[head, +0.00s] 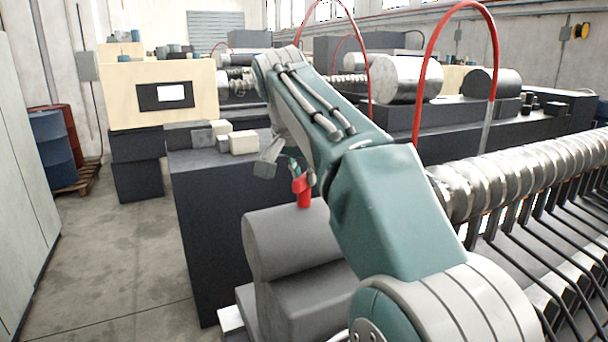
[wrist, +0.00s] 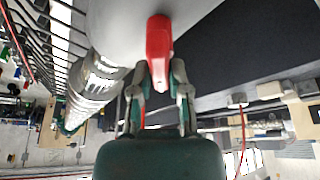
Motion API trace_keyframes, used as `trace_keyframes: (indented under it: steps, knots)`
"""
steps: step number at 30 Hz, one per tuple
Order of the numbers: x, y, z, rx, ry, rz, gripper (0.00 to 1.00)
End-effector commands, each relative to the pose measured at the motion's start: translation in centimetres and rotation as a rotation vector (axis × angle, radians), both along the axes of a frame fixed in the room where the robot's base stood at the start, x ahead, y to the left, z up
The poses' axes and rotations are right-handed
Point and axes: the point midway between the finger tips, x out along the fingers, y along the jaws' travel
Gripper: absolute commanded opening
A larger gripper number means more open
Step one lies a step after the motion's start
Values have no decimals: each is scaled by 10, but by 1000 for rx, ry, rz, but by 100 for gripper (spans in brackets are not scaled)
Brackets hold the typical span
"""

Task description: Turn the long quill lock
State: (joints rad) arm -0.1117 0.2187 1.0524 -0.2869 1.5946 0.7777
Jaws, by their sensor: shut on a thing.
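The quill lock, a red lever (head: 303,191), stands on top of the grey rounded tailstock (head: 290,240) in the head view. It also shows in the wrist view (wrist: 159,50), where it reaches down between my fingers. My gripper (wrist: 159,78) is shut on the red lever, with one finger on each side of it. In the head view my arm hides part of the gripper, and the fingers are small beside the lever. The lever's base on the tailstock is hard to make out.
A long ribbed metal shaft (head: 540,165) runs along the right, above a row of dark bars. A dark machine bed (head: 215,220) with small blocks (head: 243,142) stands behind the tailstock. Blue barrels (head: 52,148) stand at the left. The floor (head: 110,260) at left is clear.

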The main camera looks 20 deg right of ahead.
Motion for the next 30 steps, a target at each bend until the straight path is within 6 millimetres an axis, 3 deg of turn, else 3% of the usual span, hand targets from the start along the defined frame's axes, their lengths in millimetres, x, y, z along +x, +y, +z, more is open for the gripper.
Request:
trace_keyframes:
  steps: [15,30]
  knots:
    - [2,3,-3,3,6,-455,0]
    - [2,3,-2,3,5,-662,0]
